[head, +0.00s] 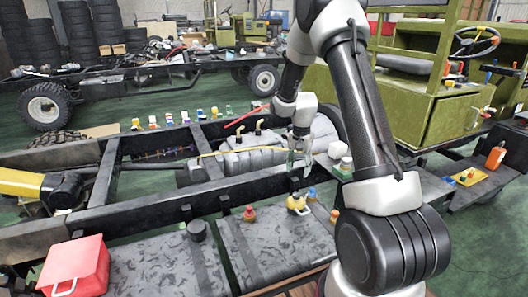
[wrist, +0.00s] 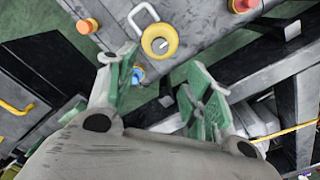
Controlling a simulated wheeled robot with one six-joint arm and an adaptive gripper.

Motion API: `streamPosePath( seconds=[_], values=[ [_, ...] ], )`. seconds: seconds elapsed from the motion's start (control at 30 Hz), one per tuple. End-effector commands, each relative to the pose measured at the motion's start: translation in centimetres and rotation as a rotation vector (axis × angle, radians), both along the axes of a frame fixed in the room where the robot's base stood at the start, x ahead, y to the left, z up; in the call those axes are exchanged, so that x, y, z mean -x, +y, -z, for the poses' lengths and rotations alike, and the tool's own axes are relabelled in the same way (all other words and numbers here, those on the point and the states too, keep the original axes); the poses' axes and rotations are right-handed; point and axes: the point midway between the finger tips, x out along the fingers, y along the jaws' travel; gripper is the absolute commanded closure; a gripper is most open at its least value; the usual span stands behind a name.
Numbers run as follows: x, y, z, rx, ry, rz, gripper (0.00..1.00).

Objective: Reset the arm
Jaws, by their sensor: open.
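A yellow round item with a white loop handle (wrist: 158,44) lies beyond the fingertips on the dark panel. It also shows in the head view (head: 298,206), below and in front of my gripper. I cannot tell the exact gap.
A red box with a white handle (head: 75,267) stands at the front left. A red-topped knob (head: 249,213) and an orange one (head: 334,216) sit on the dark panels. Several small bottles line the far rail. A green vehicle cab (head: 430,105) stands at right.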

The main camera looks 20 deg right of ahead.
Motion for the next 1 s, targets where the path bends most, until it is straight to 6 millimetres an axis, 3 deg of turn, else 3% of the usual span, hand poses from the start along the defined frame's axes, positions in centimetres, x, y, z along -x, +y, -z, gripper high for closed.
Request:
streamPosePath(
  seconds=[0.23,0.37,0.43,0.67,0.8,1.0],
  values=[
    [0.4,0.1,0.0,-0.003,0.018,-0.078,0.49],
    [4.7,0.7,0.9,-0.034,0.128,-0.236,0.49],
    [7.5,1.1,-1.1,-0.05,0.161,-0.331,0.49],
    [13.6,2.7,-8.5,-0.063,0.155,-0.538,0.49],
    [17.8,3.8,-13.4,-0.05,0.109,-0.654,0.49],
    [24.2,5.3,-19.1,-0.004,0.004,-0.786,0.49]
  ],
)
